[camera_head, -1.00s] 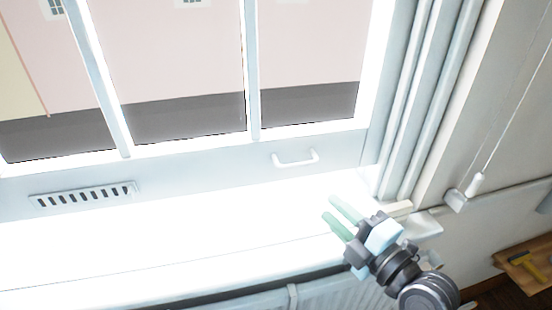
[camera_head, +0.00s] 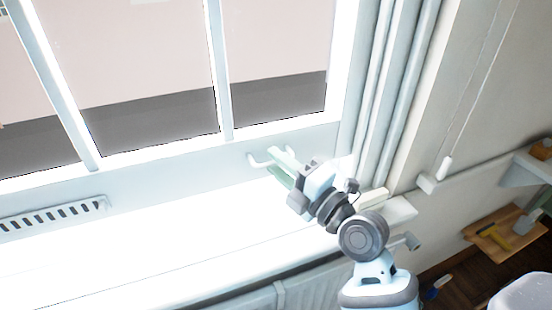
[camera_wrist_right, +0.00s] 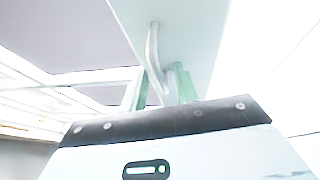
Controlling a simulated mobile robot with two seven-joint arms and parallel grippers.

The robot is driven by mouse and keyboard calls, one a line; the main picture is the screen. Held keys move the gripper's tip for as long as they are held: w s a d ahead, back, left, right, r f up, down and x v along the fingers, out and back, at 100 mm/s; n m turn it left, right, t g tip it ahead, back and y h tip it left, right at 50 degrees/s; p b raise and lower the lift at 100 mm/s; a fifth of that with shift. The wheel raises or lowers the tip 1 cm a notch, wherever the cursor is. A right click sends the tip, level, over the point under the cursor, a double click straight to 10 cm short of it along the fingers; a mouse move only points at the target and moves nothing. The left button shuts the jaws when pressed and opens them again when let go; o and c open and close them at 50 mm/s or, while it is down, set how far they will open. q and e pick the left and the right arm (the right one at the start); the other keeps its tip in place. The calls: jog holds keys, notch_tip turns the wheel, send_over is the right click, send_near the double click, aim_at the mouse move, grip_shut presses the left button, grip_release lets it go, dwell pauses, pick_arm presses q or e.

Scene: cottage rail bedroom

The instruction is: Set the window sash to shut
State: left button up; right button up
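The window sash (camera_head: 160,160) has a pale bottom rail just above the bright sill; glare hides whether there is a gap beneath it. A white bar handle (camera_head: 257,161) sits near the right end of that rail, partly covered by my fingers. My right gripper (camera_head: 282,166) is at this handle, its pale green fingers apart. In the right wrist view, the handle (camera_wrist_right: 153,55) runs down between the two spread fingers of the gripper (camera_wrist_right: 160,90). I cannot tell whether either finger touches it. My left gripper is not in view.
The bright sill (camera_head: 130,250) is clear, with a radiator (camera_head: 300,290) below. A cord with a white pull (camera_head: 445,167) hangs on the right wall. A wooden board with tools (camera_head: 490,240) is at the lower right.

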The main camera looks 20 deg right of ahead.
jog(key=shift+w+a+r, duration=0.1)
jog(key=shift+w+a, duration=0.2)
jog(key=shift+w, duration=0.25)
grip_shut()
